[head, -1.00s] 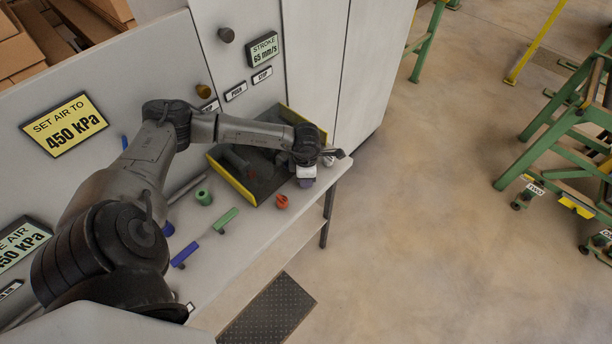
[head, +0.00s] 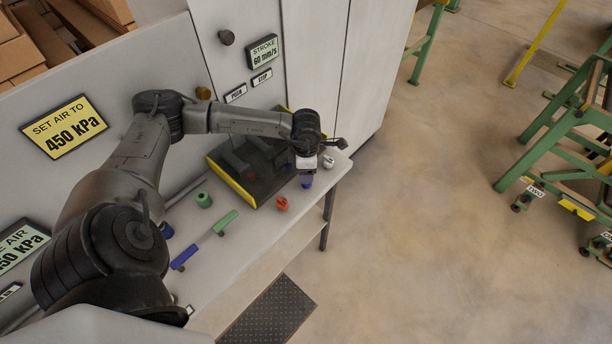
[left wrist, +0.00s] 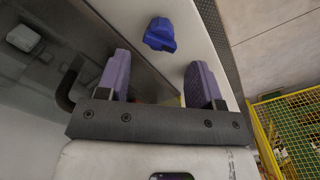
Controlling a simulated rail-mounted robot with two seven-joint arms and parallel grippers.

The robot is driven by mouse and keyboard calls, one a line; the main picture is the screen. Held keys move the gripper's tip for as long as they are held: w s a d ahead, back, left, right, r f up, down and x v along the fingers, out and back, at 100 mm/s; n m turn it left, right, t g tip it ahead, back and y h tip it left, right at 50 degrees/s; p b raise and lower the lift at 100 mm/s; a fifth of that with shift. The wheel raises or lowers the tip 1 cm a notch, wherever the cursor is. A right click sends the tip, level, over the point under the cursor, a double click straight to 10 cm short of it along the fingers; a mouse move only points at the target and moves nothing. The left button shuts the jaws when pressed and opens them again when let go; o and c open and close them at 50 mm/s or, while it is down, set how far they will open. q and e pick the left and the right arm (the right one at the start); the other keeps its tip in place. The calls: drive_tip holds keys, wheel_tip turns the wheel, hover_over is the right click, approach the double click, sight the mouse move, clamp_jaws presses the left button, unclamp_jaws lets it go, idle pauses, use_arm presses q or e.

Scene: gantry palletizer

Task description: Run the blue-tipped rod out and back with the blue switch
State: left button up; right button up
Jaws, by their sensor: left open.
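The blue switch (head: 306,183) is a small knob on the bench near its right end, between a red knob (head: 281,203) and a white knob (head: 328,161). My left gripper (head: 307,170) is over it, fingers down. In the left wrist view the blue switch (left wrist: 160,35) lies beyond the gap between the purple fingertips of my open left gripper (left wrist: 158,80), apart from both. A blue cylinder (head: 168,230) and a blue bar (head: 184,254) lie at the bench's left; I cannot tell which belongs to the blue-tipped rod. My right gripper is out of view.
A dark tray with a yellow edge (head: 231,185) stands beside the knobs. A green cylinder (head: 204,199) and green bar (head: 225,221) are on the bench. A panel display (head: 264,52) reads STROKE 60 mm/s.

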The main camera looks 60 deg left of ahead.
use_arm(q)
wheel_tip(320, 180, up, 9)
drive_tip(key=shift+f, duration=0.15)
idle(0.8)
